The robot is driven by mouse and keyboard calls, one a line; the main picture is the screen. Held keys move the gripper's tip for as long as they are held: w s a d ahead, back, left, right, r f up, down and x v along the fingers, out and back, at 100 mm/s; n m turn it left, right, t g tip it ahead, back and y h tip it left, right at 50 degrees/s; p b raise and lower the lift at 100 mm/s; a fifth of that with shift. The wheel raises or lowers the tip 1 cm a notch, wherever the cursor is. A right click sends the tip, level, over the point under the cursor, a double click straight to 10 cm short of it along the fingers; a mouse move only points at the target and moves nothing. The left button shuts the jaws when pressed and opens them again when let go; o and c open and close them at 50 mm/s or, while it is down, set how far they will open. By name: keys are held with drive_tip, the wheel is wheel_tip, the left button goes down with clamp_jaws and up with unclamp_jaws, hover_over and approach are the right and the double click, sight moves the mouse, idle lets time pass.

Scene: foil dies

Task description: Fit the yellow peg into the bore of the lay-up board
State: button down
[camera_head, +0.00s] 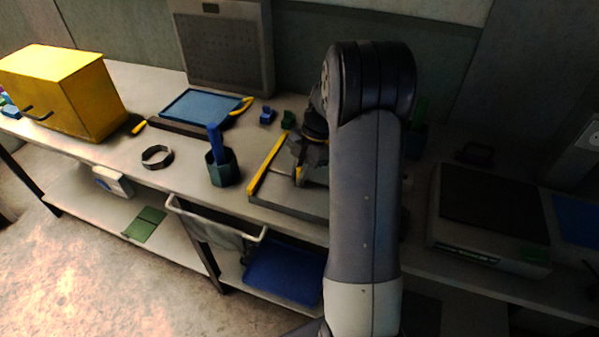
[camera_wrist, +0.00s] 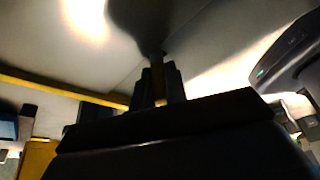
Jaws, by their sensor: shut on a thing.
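My gripper (camera_wrist: 160,87) is shut on the yellow peg (camera_wrist: 159,90), a narrow strip of which shows between the fingers in the wrist view. In the head view my gripper (camera_head: 300,170) is over the lay-up board (camera_head: 296,203), partly behind my own arm. The board is a grey plate with a yellow strip along its left edge, and its pale face (camera_wrist: 85,50) fills the upper left of the wrist view. A dark shadow reaches toward the fingertips there. I cannot make out the bore, nor whether the peg's lower end touches the board.
A dark green holder (camera_head: 223,172) with a blue handle stands left of the board. A black ring (camera_head: 157,157), a blue tray (camera_head: 200,106) and a yellow box (camera_head: 62,92) are farther left. A grey machine (camera_head: 488,215) stands at right. Bare bench lies around the ring.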

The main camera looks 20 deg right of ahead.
drive_tip(key=shift+f+b, duration=0.25)
drive_tip(key=shift+b, duration=0.05)
drive_tip(key=c, duration=1.7)
unclamp_jaws()
drive_tip(key=shift+r, duration=0.1)
drive_tip(key=v, duration=1.2)
drive_tip(key=shift+r, duration=0.2)
drive_tip(key=shift+f, duration=0.1)
